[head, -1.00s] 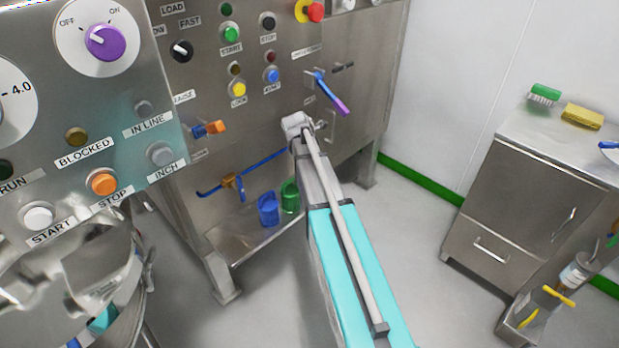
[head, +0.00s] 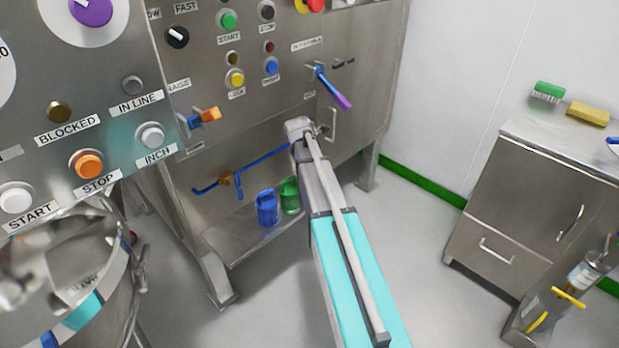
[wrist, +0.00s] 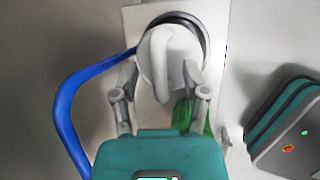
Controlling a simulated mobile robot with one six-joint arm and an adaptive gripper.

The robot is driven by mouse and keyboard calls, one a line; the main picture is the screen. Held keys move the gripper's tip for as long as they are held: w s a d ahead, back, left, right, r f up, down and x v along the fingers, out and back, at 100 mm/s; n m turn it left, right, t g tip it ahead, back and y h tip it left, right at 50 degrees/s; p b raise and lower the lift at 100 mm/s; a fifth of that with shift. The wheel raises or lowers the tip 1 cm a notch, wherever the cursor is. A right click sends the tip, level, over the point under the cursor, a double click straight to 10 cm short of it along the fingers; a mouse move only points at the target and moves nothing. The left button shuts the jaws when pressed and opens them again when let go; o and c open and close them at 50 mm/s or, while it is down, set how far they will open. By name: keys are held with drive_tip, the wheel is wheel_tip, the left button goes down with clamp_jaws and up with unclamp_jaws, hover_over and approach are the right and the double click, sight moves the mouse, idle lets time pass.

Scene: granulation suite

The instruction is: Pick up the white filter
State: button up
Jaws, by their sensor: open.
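A white rounded object with a raised ridge, which looks like the white filter (wrist: 172,62), is at the top middle of the wrist view. My gripper (wrist: 160,78) is open, with one grey finger on each side of its lower part. I cannot tell whether the fingers touch it. A dark curved rim shows behind its top. In the head view my arm reaches to the front of the steel machine, and I cannot make out the filter or the fingers there.
A blue cup (head: 268,208) and a green cup (head: 290,196) stand on the machine's low shelf (head: 232,238). A blue pipe (head: 262,163) runs close by and curves left of my gripper. A steel cabinet (head: 520,200) stands right. Floor between is clear.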

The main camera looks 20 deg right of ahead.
idle(0.4)
clamp_jaws()
